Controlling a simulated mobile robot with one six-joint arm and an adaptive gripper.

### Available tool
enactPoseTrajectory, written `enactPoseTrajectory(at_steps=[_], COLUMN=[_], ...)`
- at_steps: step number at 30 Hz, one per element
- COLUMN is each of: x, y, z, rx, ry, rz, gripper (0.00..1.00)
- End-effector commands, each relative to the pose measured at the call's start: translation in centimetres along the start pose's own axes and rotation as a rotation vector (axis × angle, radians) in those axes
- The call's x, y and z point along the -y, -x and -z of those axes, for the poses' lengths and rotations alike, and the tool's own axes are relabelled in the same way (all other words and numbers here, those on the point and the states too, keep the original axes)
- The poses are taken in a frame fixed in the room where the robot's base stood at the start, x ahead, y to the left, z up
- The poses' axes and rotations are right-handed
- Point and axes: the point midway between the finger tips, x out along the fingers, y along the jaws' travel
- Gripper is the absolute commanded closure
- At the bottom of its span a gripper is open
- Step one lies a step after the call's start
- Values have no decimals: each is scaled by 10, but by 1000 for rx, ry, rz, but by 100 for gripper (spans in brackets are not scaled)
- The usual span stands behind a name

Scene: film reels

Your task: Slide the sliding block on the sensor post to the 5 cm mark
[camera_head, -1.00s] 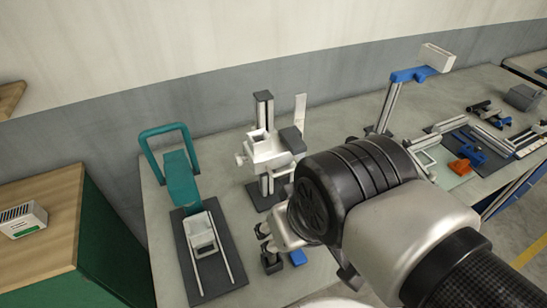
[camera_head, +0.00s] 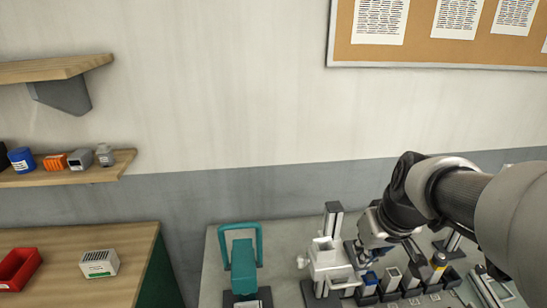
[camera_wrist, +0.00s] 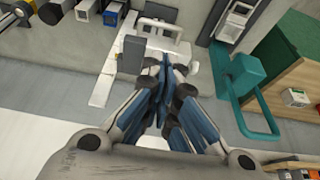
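A white sliding block (camera_head: 324,256) sits around an upright grey post (camera_head: 333,218) with a dark base, right of the teal holder in the head view. I take this as the sensor post; no scale marks are legible. My gripper (camera_head: 367,258) is beside the block's right side. In the wrist view, my gripper's blue-padded fingers (camera_wrist: 164,66) converge with their tips together, in front of the white block (camera_wrist: 155,45). The gripper looks shut, and no held object shows between the tips. Whether the tips touch the block cannot be told.
A teal holder (camera_head: 242,264) stands left of the post. Several small holders with blue, white and yellow parts (camera_head: 394,281) lie close on the right. A wooden cabinet (camera_head: 125,245) with a red bin (camera_head: 18,268) is at far left, below shelves.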

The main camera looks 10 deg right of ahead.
Motion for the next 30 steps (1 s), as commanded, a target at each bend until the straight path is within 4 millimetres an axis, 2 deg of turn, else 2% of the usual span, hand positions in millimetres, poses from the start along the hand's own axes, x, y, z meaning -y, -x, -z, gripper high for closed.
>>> enactPoseTrajectory(at_steps=[5,18,24,30], x=[0,0,0,0], y=[-22,-112,-134,-139], z=[-1,-4,-7,-8], rx=[4,5,3,1], ry=[1,0,1,0], rz=[2,2,1,0], gripper=[100,100,100,100])
